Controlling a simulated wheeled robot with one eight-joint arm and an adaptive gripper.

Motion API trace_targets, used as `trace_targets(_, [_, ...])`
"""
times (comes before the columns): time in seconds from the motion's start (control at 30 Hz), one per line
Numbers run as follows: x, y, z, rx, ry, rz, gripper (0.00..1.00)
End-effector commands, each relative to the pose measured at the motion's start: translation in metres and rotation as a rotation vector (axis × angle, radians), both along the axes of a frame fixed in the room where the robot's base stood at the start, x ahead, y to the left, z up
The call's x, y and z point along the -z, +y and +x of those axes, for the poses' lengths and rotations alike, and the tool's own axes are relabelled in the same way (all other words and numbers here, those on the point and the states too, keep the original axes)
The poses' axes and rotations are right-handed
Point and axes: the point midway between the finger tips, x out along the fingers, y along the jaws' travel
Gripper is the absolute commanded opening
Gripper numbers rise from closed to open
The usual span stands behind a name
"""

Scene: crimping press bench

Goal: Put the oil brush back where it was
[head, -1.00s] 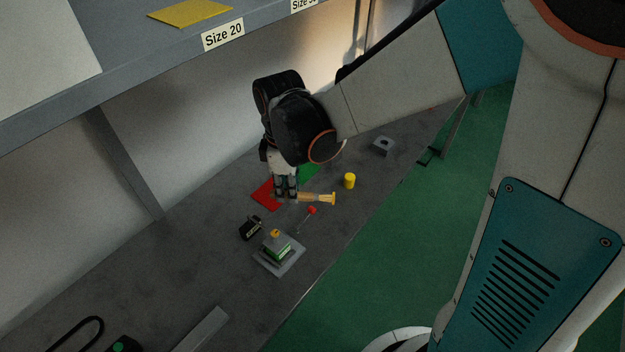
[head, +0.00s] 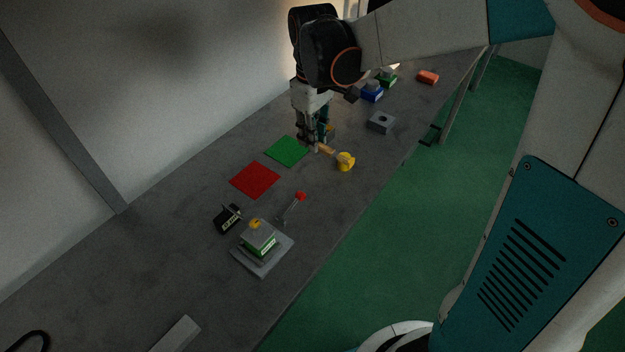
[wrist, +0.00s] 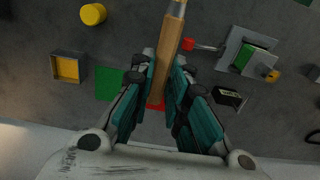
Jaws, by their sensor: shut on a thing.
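My gripper (head: 311,146) is shut on the oil brush (head: 327,150), above the bench. The brush has a light wooden handle. In the wrist view the handle (wrist: 170,50) lies between my fingers (wrist: 164,88), and its metal collar runs off the top edge, so the brush end is hidden there. In the head view the brush points right and overlaps a yellow cylinder (head: 345,166); I cannot tell if they touch. A green mat (head: 287,151) and a red mat (head: 255,180) lie to the left of my gripper.
A grey block with a hole (head: 381,123) stands to the right. A grey box with orange inside (wrist: 67,67) is beside the green mat. A red-tipped lever (head: 292,206), black labelled box (head: 227,218) and grey plate (head: 262,262) with a green block are nearer. The wall is behind.

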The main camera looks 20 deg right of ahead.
Motion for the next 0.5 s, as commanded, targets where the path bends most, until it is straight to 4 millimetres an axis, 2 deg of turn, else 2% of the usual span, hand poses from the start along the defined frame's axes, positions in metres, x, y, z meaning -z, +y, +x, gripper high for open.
trace_targets(0.03, [0.015, 0.0, 0.0, 0.0, 0.0, 0.0, 0.0])
trace_targets(0.2, [0.058, 0.0, 0.0, -0.001, 0.0, 0.0, 0.0])
trace_targets(0.4, [0.106, 0.0, 0.0, -0.002, 0.0, 0.0, 0.0])
trace_targets(0.5, [0.123, 0.0, 0.0, -0.002, 0.0, 0.0, 0.0])
